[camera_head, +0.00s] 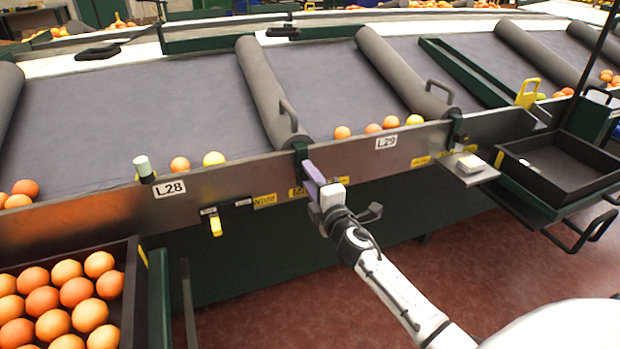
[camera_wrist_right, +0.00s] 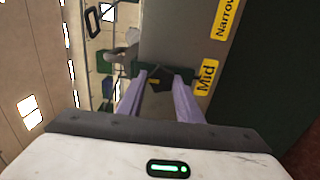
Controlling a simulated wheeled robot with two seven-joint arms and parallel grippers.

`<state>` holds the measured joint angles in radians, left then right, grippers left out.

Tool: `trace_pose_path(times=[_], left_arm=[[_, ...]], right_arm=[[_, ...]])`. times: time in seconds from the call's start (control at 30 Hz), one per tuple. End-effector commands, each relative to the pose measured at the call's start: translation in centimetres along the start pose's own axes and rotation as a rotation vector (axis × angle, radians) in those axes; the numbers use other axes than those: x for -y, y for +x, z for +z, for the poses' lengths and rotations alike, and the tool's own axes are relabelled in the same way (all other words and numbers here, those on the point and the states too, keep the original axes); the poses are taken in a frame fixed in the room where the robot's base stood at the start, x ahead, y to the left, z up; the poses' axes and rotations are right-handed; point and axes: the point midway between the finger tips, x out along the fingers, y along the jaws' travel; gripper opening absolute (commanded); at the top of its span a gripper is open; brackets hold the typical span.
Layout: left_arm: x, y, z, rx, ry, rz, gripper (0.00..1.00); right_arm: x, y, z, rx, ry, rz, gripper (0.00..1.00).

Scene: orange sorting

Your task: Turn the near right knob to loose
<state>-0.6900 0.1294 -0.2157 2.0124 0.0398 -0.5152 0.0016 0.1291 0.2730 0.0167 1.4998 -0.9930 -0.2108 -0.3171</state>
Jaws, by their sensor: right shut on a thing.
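My right gripper (camera_head: 311,176) reaches the front rail of the sorting table, just below the L29 section's left end. In the right wrist view its two lavender fingers (camera_wrist_right: 160,92) are shut around a dark knob (camera_wrist_right: 157,84) with a yellow mark on it. In the head view the gripper hides the knob. I cannot make out a label reading loose. My left gripper is not in view.
A crate (camera_head: 137,285) of oranges stands at the near left. A small shelf (camera_head: 487,176) juts from the rail between my right gripper and that tray.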

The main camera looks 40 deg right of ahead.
Motion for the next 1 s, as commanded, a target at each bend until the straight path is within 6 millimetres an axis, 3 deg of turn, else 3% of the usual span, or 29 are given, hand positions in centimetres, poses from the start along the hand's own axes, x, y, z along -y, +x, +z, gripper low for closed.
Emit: trace_pose_path(times=[0.47, 0.5, 0.57, 0.87, 1.0], left_arm=[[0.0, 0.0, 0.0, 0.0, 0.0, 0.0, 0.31], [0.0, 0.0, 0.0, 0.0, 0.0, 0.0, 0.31], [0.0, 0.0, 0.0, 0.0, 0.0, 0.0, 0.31], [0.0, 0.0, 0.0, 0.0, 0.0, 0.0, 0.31], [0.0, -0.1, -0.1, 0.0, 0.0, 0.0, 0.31]], right_arm=[[0.0, 0.0, 0.0, -0.001, -0.018, 0.0, 0.1], [0.0, 0.0, 0.0, -0.001, -0.018, 0.0, 0.39], [0.0, 0.0, 0.0, -0.001, -0.017, 0.0, 0.49], [0.0, -0.1, 0.0, 0.0, -0.015, 0.0, 0.51], [0.1, -1.1, 0.0, 0.0, -0.014, -0.002, 0.51]])
